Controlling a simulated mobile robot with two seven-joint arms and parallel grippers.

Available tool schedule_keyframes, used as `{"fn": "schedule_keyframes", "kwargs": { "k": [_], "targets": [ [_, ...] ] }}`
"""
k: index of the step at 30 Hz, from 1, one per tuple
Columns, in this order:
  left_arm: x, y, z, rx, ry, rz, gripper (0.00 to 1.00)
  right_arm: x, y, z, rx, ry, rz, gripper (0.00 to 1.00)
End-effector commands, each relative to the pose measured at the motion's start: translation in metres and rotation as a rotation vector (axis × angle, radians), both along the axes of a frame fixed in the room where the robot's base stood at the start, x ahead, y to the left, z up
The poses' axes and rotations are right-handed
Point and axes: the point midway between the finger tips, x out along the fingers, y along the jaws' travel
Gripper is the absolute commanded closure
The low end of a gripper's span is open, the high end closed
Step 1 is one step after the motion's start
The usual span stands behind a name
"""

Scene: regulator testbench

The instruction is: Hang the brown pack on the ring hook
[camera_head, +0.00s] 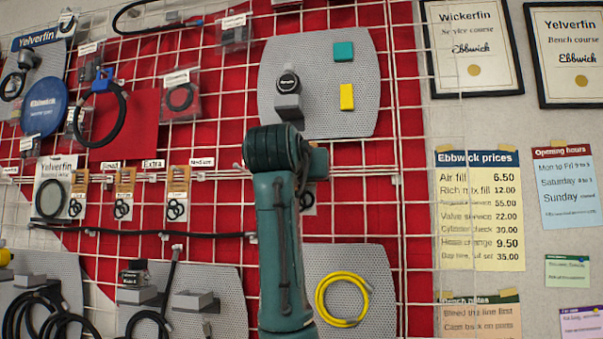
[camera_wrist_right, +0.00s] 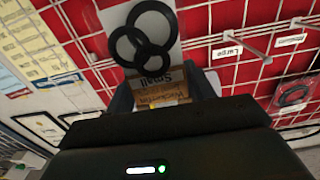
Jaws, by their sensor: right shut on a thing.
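The brown pack (camera_wrist_right: 152,90), marked "Small" and shown upside down in the right wrist view, is between the fingers of my right gripper (camera_wrist_right: 163,92), which is shut on it. Black rings (camera_wrist_right: 150,35) on a white card show beyond its brown part. In the head view my right arm hides the gripper and most of the space behind it; a bit of a pale card with rings (camera_head: 307,199) shows beside the arm. In the wrist view a bare metal hook (camera_wrist_right: 254,49) sticks out near a "Large" label. I cannot tell which hook is the ring hook. My left gripper is not in view.
Several brown-topped ring packs (camera_head: 125,180) hang on the white wire grid (camera_head: 222,205) left of my arm. A grey panel (camera_head: 310,110) is above, and a yellow hose coil (camera_head: 342,299) is below right. Price posters (camera_head: 480,210) are on the wall to the right.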

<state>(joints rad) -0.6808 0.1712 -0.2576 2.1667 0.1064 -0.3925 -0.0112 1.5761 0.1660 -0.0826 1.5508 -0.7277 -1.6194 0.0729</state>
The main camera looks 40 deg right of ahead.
Motion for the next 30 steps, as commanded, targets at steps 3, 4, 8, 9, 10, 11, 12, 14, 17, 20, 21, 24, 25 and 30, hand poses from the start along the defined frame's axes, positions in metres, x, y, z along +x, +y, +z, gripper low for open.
{"fn": "schedule_keyframes", "kwargs": {
  "k": [3, 4, 8, 9, 10, 11, 12, 14, 17, 20, 21, 24, 25, 30],
  "targets": [
    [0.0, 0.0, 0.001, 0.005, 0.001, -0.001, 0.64, 0.005, -0.006, -0.001, 0.002, 0.003, -0.001, 0.68],
    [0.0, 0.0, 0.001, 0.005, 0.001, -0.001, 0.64, 0.006, -0.008, -0.001, 0.001, 0.002, 0.0, 0.68],
    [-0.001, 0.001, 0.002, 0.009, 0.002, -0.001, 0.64, 0.011, -0.014, -0.002, 0.001, 0.002, 0.0, 0.68],
    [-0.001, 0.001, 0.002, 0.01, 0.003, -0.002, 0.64, 0.013, -0.016, -0.002, 0.002, 0.001, 0.0, 0.68],
    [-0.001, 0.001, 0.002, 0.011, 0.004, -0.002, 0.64, 0.014, -0.017, -0.002, 0.002, 0.001, 0.0, 0.68],
    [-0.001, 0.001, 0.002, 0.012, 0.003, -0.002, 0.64, 0.015, -0.019, -0.002, 0.002, 0.001, 0.0, 0.68],
    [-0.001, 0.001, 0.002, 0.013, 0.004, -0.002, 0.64, 0.016, -0.02, -0.003, 0.002, 0.001, 0.0, 0.68],
    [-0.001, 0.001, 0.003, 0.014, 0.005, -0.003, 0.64, 0.019, -0.023, -0.003, 0.001, 0.001, 0.0, 0.68],
    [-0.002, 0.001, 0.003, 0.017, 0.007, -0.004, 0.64, 0.022, -0.028, -0.003, 0.0, 0.001, 0.0, 0.68],
    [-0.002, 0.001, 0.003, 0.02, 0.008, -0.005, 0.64, 0.026, -0.033, -0.004, 0.0, 0.001, 0.0, 0.68],
    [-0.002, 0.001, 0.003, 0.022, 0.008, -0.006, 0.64, 0.028, -0.034, -0.004, 0.0, 0.001, 0.0, 0.68],
    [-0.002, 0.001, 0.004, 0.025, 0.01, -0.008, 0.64, 0.031, -0.039, -0.005, 0.001, 0.001, 0.0, 0.68],
    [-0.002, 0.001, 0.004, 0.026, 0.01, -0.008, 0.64, 0.032, -0.04, -0.005, 0.001, 0.001, 0.0, 0.68],
    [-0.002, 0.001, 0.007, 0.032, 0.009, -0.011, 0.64, 0.039, -0.049, -0.005, 0.001, 0.002, 0.0, 0.68]
  ]
}}
